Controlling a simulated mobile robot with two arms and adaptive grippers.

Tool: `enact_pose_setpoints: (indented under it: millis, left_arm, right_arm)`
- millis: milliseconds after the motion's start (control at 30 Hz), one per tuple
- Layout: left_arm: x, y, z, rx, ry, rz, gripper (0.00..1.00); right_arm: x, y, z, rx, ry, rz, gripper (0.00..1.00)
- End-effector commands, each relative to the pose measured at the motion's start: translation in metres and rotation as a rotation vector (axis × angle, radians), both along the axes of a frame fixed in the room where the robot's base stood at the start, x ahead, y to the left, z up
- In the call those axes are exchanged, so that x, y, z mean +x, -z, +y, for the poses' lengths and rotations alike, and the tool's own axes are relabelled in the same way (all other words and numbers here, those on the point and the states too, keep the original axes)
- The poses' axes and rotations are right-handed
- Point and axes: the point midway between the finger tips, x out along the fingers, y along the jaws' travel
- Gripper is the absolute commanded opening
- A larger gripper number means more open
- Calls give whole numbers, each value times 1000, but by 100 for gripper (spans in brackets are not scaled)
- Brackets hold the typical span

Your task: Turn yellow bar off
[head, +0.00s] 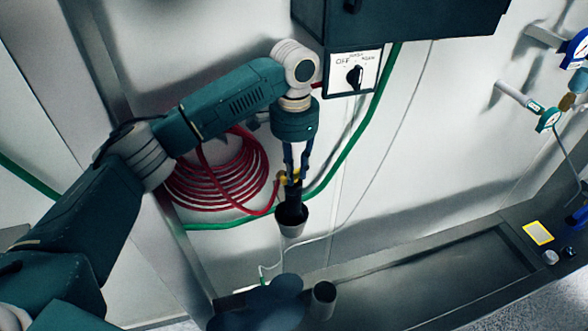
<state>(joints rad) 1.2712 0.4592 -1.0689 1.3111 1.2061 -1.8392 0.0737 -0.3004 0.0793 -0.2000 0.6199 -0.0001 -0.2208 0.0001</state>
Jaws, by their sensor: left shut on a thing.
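My left gripper (291,180) reaches down from the teal arm in the middle of the head view. How the bar is turned cannot be told. My right gripper is not in view.
A red hose coil (215,180) hangs on the wall behind my left arm. A green hose (362,132) runs close right of the gripper. A dark box with an OFF switch (354,76) is above. A metal trough (420,272) lies below right, with gauges (547,120) beyond.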

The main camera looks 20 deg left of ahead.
Motion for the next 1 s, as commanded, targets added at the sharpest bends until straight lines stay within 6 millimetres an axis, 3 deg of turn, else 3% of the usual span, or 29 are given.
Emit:
enact_pose_setpoints:
  millis: [67, 100, 200, 567, 1000]
  left_arm:
    - [0, 0, 0, 0, 1, 0, 0]
    - [0, 0, 0, 0, 1, 0, 23]
    - [0, 0, 0, 0, 2, 0, 41]
    - [0, -6, 0, 0, 2, -1, 41]
    - [1, -69, 0, 0, 2, -1, 41]
  right_arm:
    - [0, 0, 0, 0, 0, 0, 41]
    - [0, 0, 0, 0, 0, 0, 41]
    - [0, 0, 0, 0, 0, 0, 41]
    - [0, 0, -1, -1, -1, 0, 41]
    - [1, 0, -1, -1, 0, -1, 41]
